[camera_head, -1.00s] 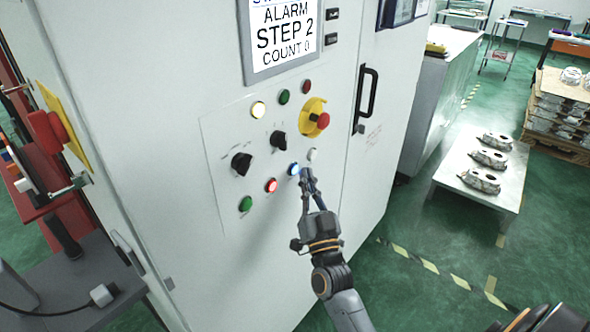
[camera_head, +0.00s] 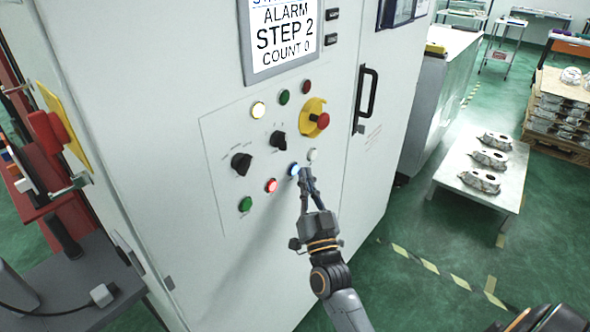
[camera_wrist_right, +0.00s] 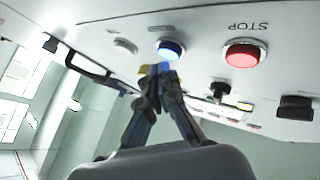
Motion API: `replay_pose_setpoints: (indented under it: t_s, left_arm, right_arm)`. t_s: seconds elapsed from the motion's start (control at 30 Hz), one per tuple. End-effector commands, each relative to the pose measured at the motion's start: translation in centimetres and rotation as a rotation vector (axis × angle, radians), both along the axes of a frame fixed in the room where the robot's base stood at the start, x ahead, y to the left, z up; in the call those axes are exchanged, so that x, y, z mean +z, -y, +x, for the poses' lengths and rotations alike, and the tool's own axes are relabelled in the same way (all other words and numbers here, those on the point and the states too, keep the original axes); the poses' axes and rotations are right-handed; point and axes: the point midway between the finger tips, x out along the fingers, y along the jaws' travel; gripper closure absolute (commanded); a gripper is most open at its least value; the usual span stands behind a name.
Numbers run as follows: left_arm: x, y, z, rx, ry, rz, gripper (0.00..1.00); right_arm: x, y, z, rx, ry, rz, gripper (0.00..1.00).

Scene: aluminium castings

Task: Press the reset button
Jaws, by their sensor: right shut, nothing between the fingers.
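The control panel (camera_head: 222,145) on the white cabinet carries a lit blue button (camera_head: 293,170); I cannot read a reset label on it. The blue button also shows in the right wrist view (camera_wrist_right: 171,50). My right gripper (camera_head: 307,172) is shut and empty, its fingertips right by the blue button, just below and to its right. In the right wrist view the closed fingertips (camera_wrist_right: 156,70) point at the blue button; I cannot tell whether they touch it. My left gripper is not in view.
A red lit button (camera_head: 271,185), marked STOP in the wrist view (camera_wrist_right: 243,54), sits left of the blue one. A white button (camera_head: 312,155) is to its right. A yellow-collared emergency stop (camera_head: 322,121) and black knobs (camera_head: 241,163) protrude above. The display (camera_head: 283,38) reads ALARM STEP 2.

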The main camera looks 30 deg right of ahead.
Motion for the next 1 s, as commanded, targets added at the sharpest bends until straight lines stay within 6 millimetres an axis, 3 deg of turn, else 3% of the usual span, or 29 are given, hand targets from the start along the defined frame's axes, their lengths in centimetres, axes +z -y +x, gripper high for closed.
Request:
replay_pose_setpoints:
  t_s: [1.0]
  left_arm:
    - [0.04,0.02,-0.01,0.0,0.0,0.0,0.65]
  right_arm:
    - [0.02,-0.43,1.0,0.0,0.0,0.001,1.0]
